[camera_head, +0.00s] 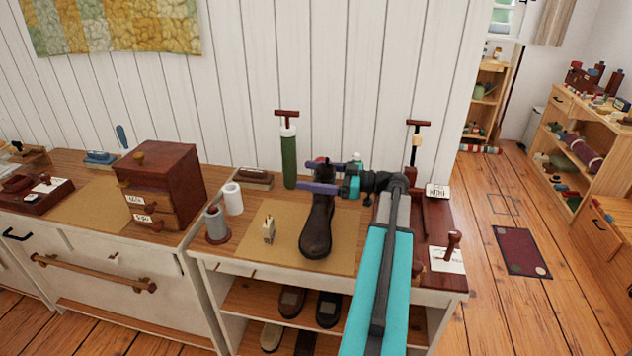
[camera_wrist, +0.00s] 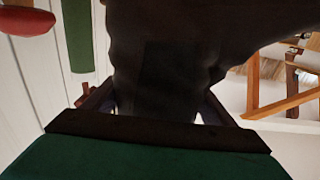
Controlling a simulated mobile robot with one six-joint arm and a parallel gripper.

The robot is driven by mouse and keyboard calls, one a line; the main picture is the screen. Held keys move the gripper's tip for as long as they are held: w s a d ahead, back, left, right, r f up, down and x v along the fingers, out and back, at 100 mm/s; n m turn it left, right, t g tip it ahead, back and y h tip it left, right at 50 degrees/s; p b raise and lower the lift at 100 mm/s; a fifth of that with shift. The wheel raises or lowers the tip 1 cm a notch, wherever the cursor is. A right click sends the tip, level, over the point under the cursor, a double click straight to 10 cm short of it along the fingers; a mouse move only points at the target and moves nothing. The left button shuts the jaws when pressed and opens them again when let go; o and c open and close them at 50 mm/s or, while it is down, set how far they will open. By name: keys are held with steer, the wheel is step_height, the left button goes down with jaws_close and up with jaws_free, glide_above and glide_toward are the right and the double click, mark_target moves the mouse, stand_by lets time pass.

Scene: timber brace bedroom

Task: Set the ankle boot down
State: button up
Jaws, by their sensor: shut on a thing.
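The dark brown ankle boot (camera_head: 317,228) is upright over the tan mat (camera_head: 349,240) on the cabinet top in the head view, its toe pointing toward the front. My gripper (camera_head: 320,188) is shut on the upper shaft of the boot, with purple fingers on either side. In the wrist view the boot (camera_wrist: 165,70) fills the middle, very dark, between my fingers. I cannot tell whether the sole touches the mat or is slightly above it.
A small pale object (camera_head: 268,229) stands left of the boot. A green pump (camera_head: 289,155) stands behind. A white roll (camera_head: 233,198) and a grey cylinder (camera_head: 216,224) are farther left. A wooden drawer box (camera_head: 160,185) stands beyond them. Shoes (camera_head: 328,308) sit on the shelf below.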

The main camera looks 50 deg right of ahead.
steer(key=shift+w+d, duration=0.1)
steer(key=shift+d, duration=1)
steer(key=shift+f+p, duration=0.75)
steer(key=shift+f, duration=1.1)
steer(key=o, duration=2)
steer(key=shift+a+f, duration=0.1)
steer(key=shift+o, duration=0.2)
steer(key=b+v, duration=0.3)
steer(key=v, duration=0.9)
